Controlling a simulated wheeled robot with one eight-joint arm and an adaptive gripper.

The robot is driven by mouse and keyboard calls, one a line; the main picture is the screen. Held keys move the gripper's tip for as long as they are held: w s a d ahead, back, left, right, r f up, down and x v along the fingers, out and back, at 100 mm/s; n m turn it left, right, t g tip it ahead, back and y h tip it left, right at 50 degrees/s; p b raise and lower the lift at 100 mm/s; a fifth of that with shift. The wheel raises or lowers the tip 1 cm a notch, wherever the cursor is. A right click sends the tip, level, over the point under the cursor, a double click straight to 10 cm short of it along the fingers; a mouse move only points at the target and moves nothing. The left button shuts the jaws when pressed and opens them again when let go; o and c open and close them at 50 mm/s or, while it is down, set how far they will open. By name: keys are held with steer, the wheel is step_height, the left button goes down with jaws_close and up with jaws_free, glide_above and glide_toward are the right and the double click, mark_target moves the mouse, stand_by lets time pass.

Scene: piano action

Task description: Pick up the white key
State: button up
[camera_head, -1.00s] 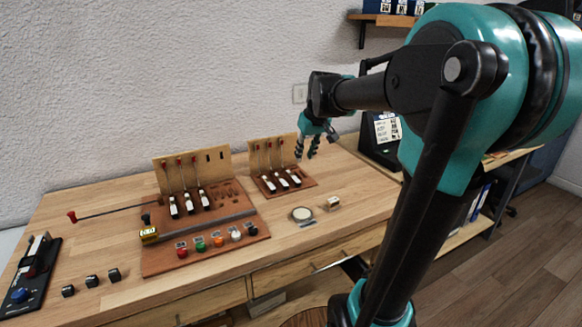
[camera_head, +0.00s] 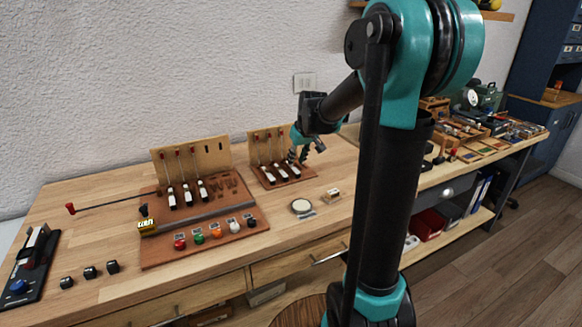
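Several white keys show in two groups. One group of three (camera_head: 283,171) sits on the small wooden rack (camera_head: 268,148) at the back, with thin red-tipped rods above. The other three (camera_head: 188,196) stand on the larger brown board (camera_head: 215,246) at left, also under red-tipped rods. My gripper (camera_head: 298,156) points down just above the right end of the small rack, close to its rightmost key. Its dark fingers look apart, with nothing visible between them. Whether a finger touches the key cannot be told. The larger board has empty slots right of its keys.
Colored buttons (camera_head: 216,234) line the larger board's front. A round pale disc (camera_head: 301,206) and a small wooden block (camera_head: 333,195) lie right of it. Small black blocks (camera_head: 90,272) and a black device (camera_head: 31,268) lie at left. The wall is close behind.

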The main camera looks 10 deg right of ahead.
mark_target(295, 169)
steer(key=shift+d+x, duration=0.2)
steer(key=shift+x, duration=2.35)
jaws_close()
